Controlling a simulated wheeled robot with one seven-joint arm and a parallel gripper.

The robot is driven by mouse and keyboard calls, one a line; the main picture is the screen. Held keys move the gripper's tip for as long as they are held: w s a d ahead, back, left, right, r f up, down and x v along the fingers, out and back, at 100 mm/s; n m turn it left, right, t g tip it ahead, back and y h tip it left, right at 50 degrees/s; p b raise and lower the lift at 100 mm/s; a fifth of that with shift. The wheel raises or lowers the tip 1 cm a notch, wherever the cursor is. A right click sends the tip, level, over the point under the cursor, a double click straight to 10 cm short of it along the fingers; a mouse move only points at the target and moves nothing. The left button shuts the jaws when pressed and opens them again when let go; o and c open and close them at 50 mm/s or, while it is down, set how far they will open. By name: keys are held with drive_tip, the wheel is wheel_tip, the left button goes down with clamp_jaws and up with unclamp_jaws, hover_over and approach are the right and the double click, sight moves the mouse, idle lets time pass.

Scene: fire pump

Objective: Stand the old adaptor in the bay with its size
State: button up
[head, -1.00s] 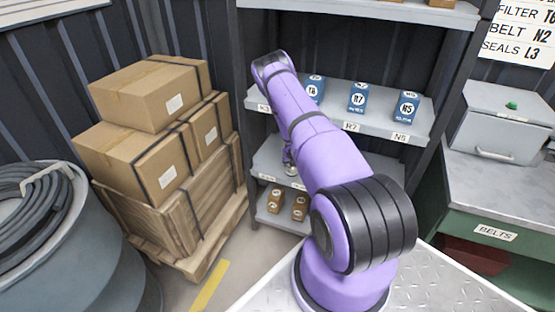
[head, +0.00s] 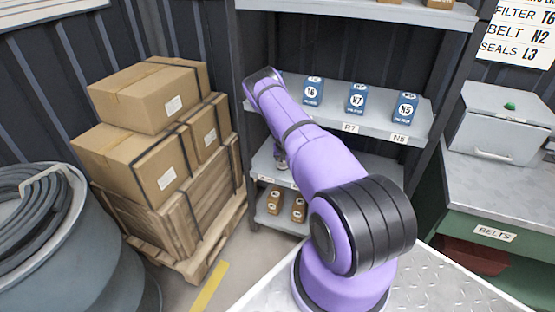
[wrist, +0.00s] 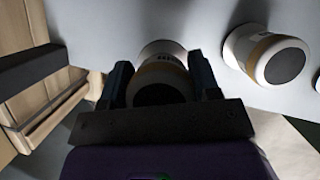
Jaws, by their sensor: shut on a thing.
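In the wrist view my gripper (wrist: 160,82) is shut on a short round thing, which I take to be the old adaptor (wrist: 158,70). It has a tan band and a dark round end facing the camera; its size mark cannot be read. A pale rounded shape shows just beyond it, and I cannot tell whether they touch. A similar white cylinder with a tan band (wrist: 265,55) stands to the right on the pale shelf surface. In the head view my gripper (head: 280,160) is small, at the left part of the middle shelf (head: 262,160), largely behind my arm.
Blue boxes marked 16 (head: 313,92), R7 (head: 357,98) and N5 (head: 406,106) stand on the upper shelf above bay labels. Small brown boxes (head: 298,210) sit on the bottom shelf. Stacked cartons (head: 150,95) on a crate stand left; a workbench (head: 500,185) stands right.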

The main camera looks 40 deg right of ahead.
drive_tip(key=w, duration=0.3)
drive_tip(key=shift+w+d+f, duration=0.25)
drive_tip(key=shift+w+d, duration=0.15)
drive_tip(key=shift+w+f, duration=0.15)
drive_tip(key=shift+w, duration=0.25)
drive_tip(key=shift+f, duration=1.6)
drive_tip(key=o, duration=1.1)
drive_tip(key=shift+f, duration=0.15)
